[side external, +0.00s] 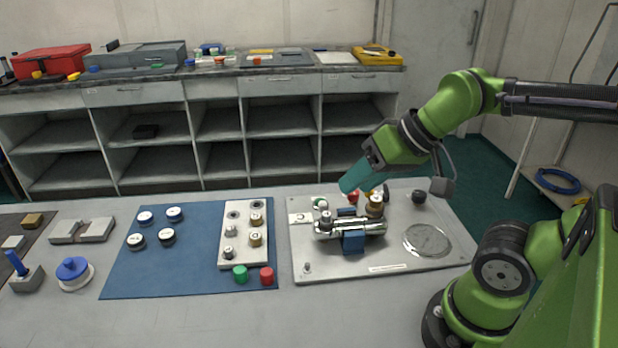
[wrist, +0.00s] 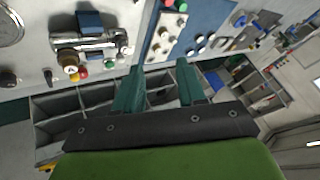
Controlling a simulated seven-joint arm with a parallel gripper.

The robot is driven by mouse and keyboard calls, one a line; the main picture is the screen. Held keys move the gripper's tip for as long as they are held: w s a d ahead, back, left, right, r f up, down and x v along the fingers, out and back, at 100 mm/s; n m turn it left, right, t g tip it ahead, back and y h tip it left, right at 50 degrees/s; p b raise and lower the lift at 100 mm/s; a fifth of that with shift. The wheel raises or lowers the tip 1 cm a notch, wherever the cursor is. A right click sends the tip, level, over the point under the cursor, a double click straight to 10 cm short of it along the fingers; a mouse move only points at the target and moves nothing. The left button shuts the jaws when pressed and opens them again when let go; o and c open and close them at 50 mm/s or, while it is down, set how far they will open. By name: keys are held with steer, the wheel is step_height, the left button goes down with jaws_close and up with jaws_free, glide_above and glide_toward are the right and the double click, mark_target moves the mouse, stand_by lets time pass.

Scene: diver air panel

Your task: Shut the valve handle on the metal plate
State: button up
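The metal plate (side external: 300,262) lies flat on the bench. On it is a valve assembly (side external: 335,230), a silver horizontal pipe with a blue block (side external: 352,242) on its near side and a brass knob (side external: 375,205) at its right. I cannot tell for sure which part is the valve handle. The assembly also shows in the wrist view (wrist: 100,41), at upper left. My gripper (side external: 347,187) is above the plate's back edge, behind and above the assembly. In the wrist view its teal fingers (wrist: 160,76) are apart with nothing between them.
A black knob (side external: 419,196) and a round disc (side external: 427,240) are on the plate's right side. Left of it, a blue mat (side external: 185,275) holds a pale block (side external: 243,262) with fittings, green and red caps, and several round caps. Shelves stand behind the bench.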

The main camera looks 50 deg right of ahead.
steer(key=w+d+f+m+g, duration=0.2)
steer(key=w+d, duration=0.2)
steer(key=d, duration=0.1)
steer(key=m+g+h, duration=0.2)
steer(key=m+g, duration=0.3)
glide_above(387, 190)
step_height(387, 190, down, 2)
step_height(387, 190, down, 17)
steer(key=shift+r, duration=0.2)
steer(key=shift+c, duration=0.5)
jaws_close()
